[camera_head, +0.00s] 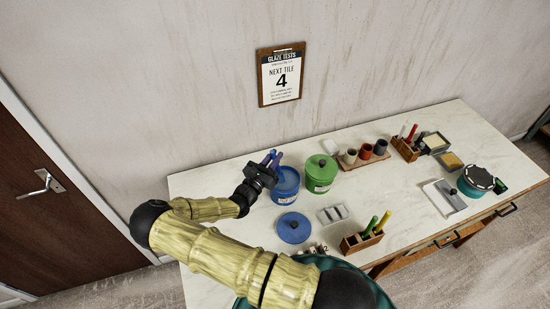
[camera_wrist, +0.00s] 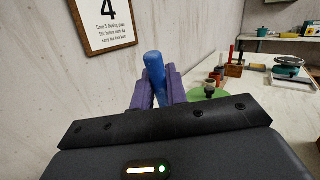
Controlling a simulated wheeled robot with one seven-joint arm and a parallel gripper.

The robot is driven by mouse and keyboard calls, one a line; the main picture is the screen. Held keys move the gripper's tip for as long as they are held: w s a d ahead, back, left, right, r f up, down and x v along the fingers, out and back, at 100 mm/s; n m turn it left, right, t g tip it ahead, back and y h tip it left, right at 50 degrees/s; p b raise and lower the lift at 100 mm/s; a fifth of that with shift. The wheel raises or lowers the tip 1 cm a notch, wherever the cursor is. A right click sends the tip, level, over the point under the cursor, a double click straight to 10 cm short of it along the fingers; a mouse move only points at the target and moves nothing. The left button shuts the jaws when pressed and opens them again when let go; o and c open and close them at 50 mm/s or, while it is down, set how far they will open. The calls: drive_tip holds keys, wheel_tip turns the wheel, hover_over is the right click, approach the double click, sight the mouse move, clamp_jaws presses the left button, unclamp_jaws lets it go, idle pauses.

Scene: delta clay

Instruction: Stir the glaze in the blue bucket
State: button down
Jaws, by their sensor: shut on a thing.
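The blue bucket (camera_head: 287,190) stands open on the left part of the table, and its lid (camera_head: 293,228) lies on the table in front of it. My gripper (camera_head: 271,159) is above the bucket's left rim, with purple fingers. It is shut on a blue stick (camera_wrist: 153,68), whose rounded top shows between the fingers in the wrist view. The stick's lower end and the glaze are hidden or too small to make out, so I cannot tell how deep the stick reaches.
A lidded green bucket (camera_head: 319,181) stands close to the right of the blue one. A tray of cups (camera_head: 365,161), a white tile tray (camera_head: 334,214) and a wooden tool holder (camera_head: 361,242) stand farther right. The wall with a notice (camera_head: 281,76) is behind.

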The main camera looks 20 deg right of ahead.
sight(271, 152)
drive_tip(key=shift+a+r+p, duration=0.25)
drive_tip(key=shift+r+p, duration=0.55)
drive_tip(key=shift+r, duration=0.4)
drive_tip(key=shift+a+r+p, duration=0.25)
drive_tip(key=shift+r+p, duration=0.55)
drive_tip(key=shift+r, duration=0.35)
drive_tip(key=shift+r+p, duration=1.45)
drive_tip(key=shift+r, duration=0.55)
drive_tip(key=shift+f, duration=0.1)
